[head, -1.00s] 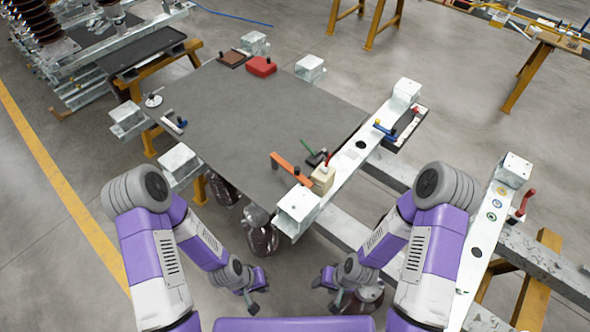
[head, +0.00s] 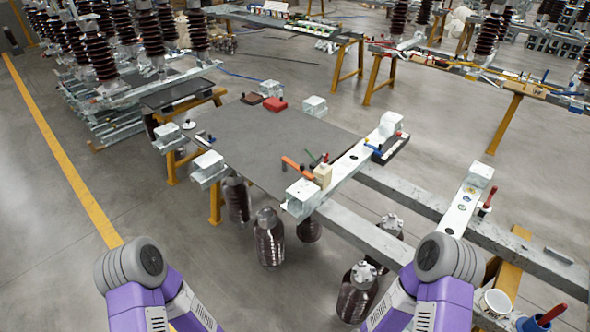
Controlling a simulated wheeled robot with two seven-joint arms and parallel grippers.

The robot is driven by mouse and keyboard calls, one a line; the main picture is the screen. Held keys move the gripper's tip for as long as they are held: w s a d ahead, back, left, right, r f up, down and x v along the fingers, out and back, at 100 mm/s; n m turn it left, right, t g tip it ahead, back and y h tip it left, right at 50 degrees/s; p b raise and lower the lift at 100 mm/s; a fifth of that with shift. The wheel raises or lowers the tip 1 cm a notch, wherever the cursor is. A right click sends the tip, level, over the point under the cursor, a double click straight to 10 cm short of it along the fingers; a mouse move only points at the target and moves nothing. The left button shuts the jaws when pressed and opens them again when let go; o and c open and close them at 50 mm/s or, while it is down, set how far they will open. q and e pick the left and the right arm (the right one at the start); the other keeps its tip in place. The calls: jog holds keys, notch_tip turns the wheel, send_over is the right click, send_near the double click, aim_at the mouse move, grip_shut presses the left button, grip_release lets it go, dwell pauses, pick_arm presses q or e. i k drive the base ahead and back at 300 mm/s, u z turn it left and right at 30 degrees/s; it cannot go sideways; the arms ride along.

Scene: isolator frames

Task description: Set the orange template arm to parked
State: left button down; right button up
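The orange template arm (head: 296,167) is a flat orange bar with a dark knob. It lies at the near right corner of the dark table top (head: 245,140), close to a beige block (head: 323,176) on the white steel beam (head: 352,161). It slants down to the right, its right end near the block. I cannot tell which marked setting it stands at. My left and right arms show only as purple upper links at the bottom of the head view. Both grippers are outside the view, well away from the orange arm.
A red block (head: 275,104) and a brown block (head: 252,98) lie at the table's far edge. A blue-handled piece (head: 373,148) sits on the beam. Brown insulators (head: 268,238) stand below the near edge. A white cup (head: 494,303) stands at lower right. Open floor lies left.

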aim_at(285, 160)
jog(key=u, duration=0.75)
jog(key=i, duration=1.35)
jog(key=z, duration=0.4)
